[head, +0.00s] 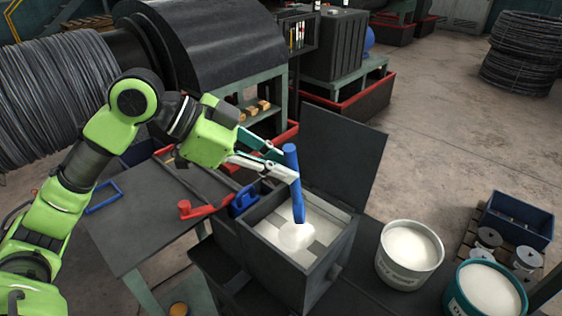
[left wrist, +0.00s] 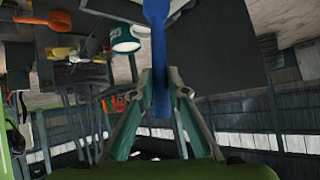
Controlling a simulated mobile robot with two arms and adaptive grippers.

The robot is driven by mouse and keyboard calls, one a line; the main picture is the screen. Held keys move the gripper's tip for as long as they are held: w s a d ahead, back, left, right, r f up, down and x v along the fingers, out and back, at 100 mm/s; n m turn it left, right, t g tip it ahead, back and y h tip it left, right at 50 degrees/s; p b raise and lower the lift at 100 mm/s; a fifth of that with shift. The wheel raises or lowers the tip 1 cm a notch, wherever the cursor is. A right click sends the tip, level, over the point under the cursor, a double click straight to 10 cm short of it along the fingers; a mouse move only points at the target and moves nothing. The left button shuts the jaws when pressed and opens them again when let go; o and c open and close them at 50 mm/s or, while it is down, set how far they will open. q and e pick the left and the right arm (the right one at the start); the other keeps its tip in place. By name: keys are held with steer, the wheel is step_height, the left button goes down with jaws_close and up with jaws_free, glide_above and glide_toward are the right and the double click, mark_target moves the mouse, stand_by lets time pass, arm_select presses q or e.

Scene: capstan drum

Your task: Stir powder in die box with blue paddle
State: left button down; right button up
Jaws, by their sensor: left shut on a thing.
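The blue paddle (head: 292,170) stands nearly upright in the head view, its lower end at the white powder (head: 297,237) in the die box (head: 262,250). Whether its tip is inside the powder or just above is hard to tell. The powder is heaped in the middle of the box. My left gripper (head: 292,176) is shut on the paddle's upper part, above the box's left rear side. In the left wrist view the paddle (left wrist: 158,60) runs between the two fingers (left wrist: 160,88). The box's dark lid (head: 342,155) stands open behind it. My right gripper is not in view.
Two tubs of white powder, one white (head: 409,255) and one teal-rimmed (head: 487,290), stand right of the box. A red-handled tool (head: 200,209) and a blue holder (head: 243,200) are left of it. A blue crate (head: 516,220) lies at far right.

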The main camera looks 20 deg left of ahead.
mark_target(292, 194)
arm_select(q)
steer(key=shift+a+f+b, duration=0.1)
steer(key=shift+f+b, duration=1.6)
steer(key=shift+f, duration=1.1)
steer(key=shift+f+b, duration=0.3)
steer(key=shift+f, duration=0.35)
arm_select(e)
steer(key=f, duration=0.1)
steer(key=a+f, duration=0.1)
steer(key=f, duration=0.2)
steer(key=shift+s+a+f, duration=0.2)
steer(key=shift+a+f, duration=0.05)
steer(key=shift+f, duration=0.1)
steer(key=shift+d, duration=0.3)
